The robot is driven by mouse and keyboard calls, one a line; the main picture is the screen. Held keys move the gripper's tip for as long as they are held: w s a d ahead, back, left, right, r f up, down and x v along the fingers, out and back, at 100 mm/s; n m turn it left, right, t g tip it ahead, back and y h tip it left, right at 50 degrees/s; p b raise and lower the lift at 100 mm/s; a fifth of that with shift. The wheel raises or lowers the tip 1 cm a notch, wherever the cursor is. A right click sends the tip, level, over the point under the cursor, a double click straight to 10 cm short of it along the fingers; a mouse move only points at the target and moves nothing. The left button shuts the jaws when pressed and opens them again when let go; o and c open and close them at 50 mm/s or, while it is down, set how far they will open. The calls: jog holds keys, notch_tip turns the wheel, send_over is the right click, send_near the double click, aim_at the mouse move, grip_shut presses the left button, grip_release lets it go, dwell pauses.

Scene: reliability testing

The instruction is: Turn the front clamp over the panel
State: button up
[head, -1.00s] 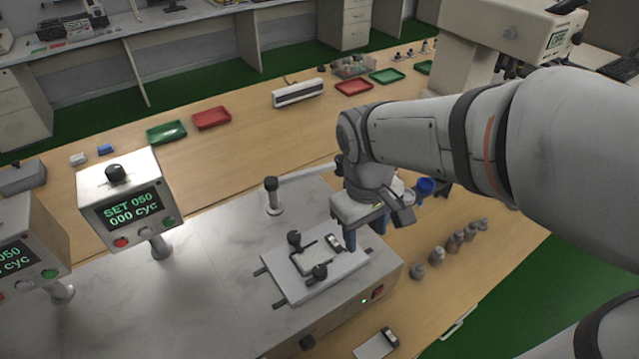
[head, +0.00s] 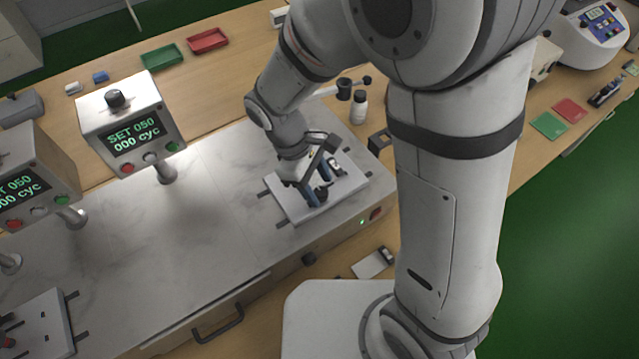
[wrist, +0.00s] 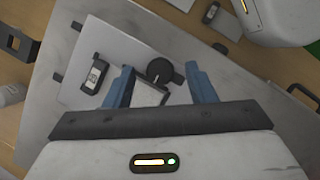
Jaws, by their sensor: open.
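The white fixture plate (head: 340,193) lies on the marble-topped bench unit. It also shows in the wrist view (wrist: 75,95), tilted in the picture. My gripper (head: 318,185) is low over the plate, its two blue fingers open. In the wrist view the black round knob of the front clamp (wrist: 160,70) shows between the fingertips of my gripper (wrist: 160,75). I cannot tell whether the fingers touch it. The light panel (wrist: 150,95) shows partly behind the knob and my gripper body.
A small display device (head: 337,163) is on the plate's far right part. Another flat device (head: 374,262) lies on the wood table in front. A white bottle (head: 358,108) stands behind the plate. A counter box (head: 125,125) on a post stands left.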

jog(key=shift+s+d+f, duration=0.1)
jog(key=shift+d+f, duration=0.15)
jog(key=shift+f, duration=0.3)
jog(key=c, duration=1)
jog(key=shift+o, duration=0.2)
